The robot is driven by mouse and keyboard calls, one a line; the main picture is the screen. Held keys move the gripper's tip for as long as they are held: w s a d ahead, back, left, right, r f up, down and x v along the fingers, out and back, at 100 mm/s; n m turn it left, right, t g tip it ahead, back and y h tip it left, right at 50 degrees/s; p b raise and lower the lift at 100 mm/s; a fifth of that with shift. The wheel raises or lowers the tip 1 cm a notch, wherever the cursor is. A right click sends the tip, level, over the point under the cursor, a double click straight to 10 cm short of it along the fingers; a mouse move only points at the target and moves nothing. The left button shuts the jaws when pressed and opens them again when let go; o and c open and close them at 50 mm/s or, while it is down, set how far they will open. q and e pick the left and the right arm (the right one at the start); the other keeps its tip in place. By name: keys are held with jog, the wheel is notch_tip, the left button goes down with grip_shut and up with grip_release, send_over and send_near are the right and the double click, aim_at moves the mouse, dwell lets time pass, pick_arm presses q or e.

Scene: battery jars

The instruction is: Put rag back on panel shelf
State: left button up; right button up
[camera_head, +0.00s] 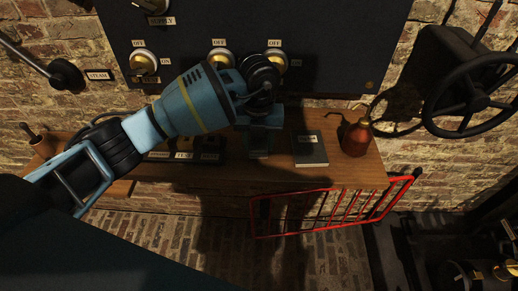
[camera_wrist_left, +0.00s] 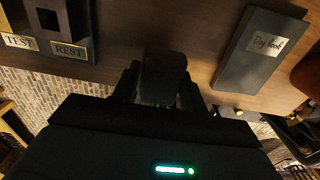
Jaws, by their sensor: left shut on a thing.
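My left gripper (camera_head: 260,138) reaches over the wooden panel shelf (camera_head: 350,178) under the dark switch panel (camera_head: 330,50). In the left wrist view its fingers (camera_wrist_left: 160,90) are shut on a dark, soft-edged piece (camera_wrist_left: 163,75), which looks like the rag. The rag is in shadow and mostly hidden by the gripper. It is over the shelf top, but I cannot tell whether it touches the wood. My right gripper is not in view.
A grey day book (camera_head: 310,149) lies right of the gripper, with a copper can (camera_head: 356,138) beyond it. A dark labelled tray (camera_wrist_left: 65,25) is close on the left. A red rail (camera_head: 330,212) stands below the shelf's front, and a black handwheel (camera_head: 470,95) is at right.

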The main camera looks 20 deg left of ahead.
aim_at(259, 151)
pick_arm(q)
jog(key=shift+s+d+f, duration=0.1)
jog(key=shift+f, duration=1.5)
jog(key=shift+f, duration=0.15)
jog(key=o, duration=0.9)
notch_tip(259, 151, up, 12)
jog(key=shift+r+p, duration=0.15)
jog(key=shift+p, duration=0.15)
jog(key=shift+d, duration=0.1)
